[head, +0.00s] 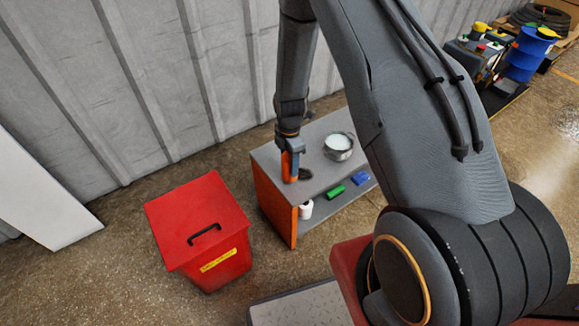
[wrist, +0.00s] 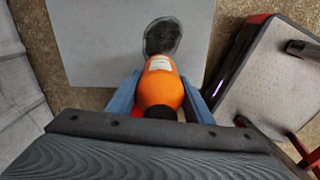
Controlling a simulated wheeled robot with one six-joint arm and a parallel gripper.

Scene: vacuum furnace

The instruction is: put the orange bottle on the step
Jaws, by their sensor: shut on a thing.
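The orange bottle (wrist: 161,88) has a pale label and a dark cap, and sits between the blue fingers of my gripper (wrist: 159,97), which is shut on it. In the head view my gripper (head: 289,158) points down over the left part of a grey-topped bench, with the orange bottle (head: 290,172) upright in it. I cannot tell whether the bottle's base touches the bench top. I cannot pick out a step with certainty in either view.
The bench (head: 318,130) carries a pot of pale contents (head: 338,145) and a dark oval thing (head: 304,174) close to the bottle. Its lower shelf holds a white container (head: 306,209), a green block (head: 335,192) and a blue block (head: 360,179). A red bin (head: 197,214) stands left.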

